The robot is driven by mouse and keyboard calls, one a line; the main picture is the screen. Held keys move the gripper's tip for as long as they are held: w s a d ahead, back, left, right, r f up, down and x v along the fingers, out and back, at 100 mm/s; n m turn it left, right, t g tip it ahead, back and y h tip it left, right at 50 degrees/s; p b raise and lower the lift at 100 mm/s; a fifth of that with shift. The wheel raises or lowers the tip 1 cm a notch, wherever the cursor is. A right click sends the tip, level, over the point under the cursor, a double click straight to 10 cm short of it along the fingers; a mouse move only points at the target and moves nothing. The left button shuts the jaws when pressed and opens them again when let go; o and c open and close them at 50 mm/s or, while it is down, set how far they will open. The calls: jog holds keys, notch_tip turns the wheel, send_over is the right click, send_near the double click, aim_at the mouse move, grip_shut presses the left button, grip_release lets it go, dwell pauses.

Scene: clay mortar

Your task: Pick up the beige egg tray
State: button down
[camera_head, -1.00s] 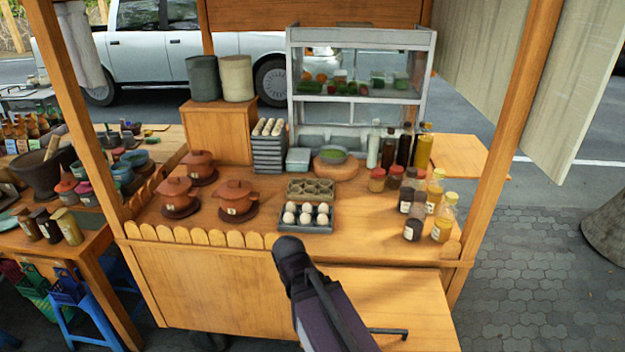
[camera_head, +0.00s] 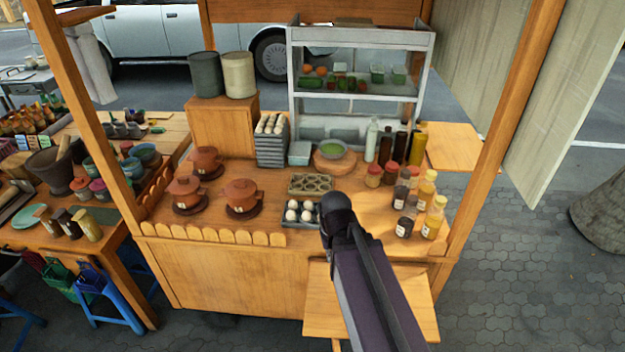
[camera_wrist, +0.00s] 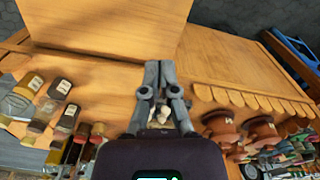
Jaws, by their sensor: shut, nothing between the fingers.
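The beige egg tray (camera_head: 310,183) lies on the cart counter in the head view, its cups apparently empty. Just in front of it is a grey tray of white eggs (camera_head: 297,222), its right end hidden by my arm. My arm's dark end is in front of the trays, and my fingers are hidden there. In the wrist view my gripper (camera_wrist: 159,68) is shut and empty, its fingertips over bare wood. White eggs show between the finger links, and I cannot make out the beige tray there.
Lidded clay pots (camera_head: 241,195) stand left of the trays. Bottles (camera_head: 432,218) and jars crowd the right. Stacked grey trays (camera_head: 271,150) and a green-filled bowl (camera_head: 333,149) are behind. A scalloped wooden edge (camera_head: 215,237) and a cart post (camera_head: 497,140) bound the counter.

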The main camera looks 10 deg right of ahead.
jog(key=shift+d+r, duration=0.2)
jog(key=shift+d, duration=0.05)
jog(key=c, duration=0.6)
grip_release()
